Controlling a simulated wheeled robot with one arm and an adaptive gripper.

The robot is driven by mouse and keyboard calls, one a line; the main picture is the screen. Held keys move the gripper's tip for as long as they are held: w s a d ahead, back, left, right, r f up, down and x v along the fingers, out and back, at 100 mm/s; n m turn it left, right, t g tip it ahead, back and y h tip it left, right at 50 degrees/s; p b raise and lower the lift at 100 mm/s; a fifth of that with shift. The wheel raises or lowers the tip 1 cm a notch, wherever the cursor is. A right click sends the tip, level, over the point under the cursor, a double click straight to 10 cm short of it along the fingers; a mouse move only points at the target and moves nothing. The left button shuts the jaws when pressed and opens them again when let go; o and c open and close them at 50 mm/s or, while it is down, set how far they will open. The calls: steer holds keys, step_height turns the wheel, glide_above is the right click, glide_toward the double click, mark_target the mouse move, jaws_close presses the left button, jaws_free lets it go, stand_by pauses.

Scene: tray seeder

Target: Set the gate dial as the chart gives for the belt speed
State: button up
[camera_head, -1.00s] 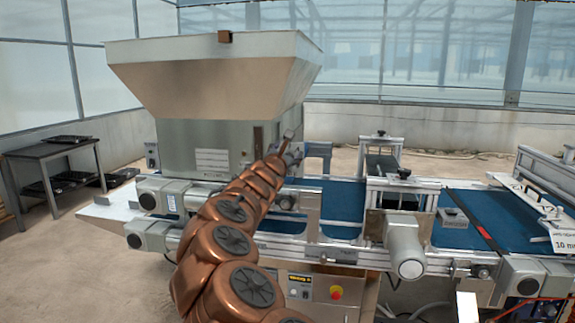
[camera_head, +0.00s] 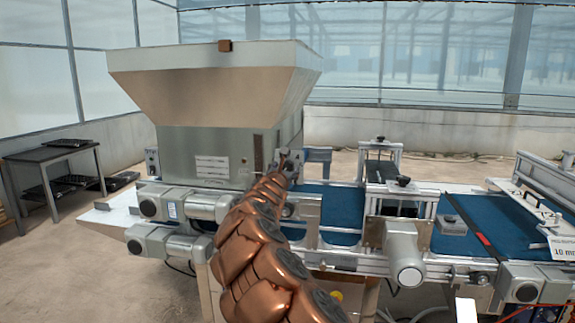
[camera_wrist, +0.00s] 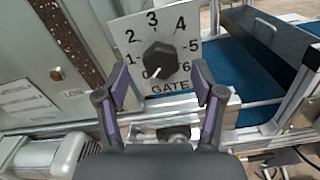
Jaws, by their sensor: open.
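The gate dial is a black round knob (camera_wrist: 160,60) on a white plate (camera_wrist: 117,27) marked GATE, with numbers around it. Its white pointer is toward the lower left, below the 1; the mark there is hard to read. My gripper (camera_wrist: 159,68) is open in the wrist view, with one finger to each side of the knob and no clear contact. In the head view my gripper (camera_head: 289,163) is at the hopper's right side, and the dial is hard to make out. A white label with small lines of print (camera_head: 212,166) is on the machine front, unreadable.
The large metal hopper (camera_head: 215,75) stands above the dial. The blue belt (camera_head: 342,207) runs right, past a metal frame and a motor (camera_head: 404,254). A side table (camera_head: 55,152) stands left.

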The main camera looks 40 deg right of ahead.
mark_target(287, 167)
steer(key=shift+w+d+r+p, duration=0.15)
steer(key=shift+w+d+p, duration=0.2)
steer(key=shift+d, duration=0.2)
steer(key=shift+p+x, duration=0.45)
steer(key=shift+x, duration=0.65)
steer(key=shift+c, duration=0.4)
steer(key=c, duration=1.1)
steer(key=shift+o, duration=0.2)
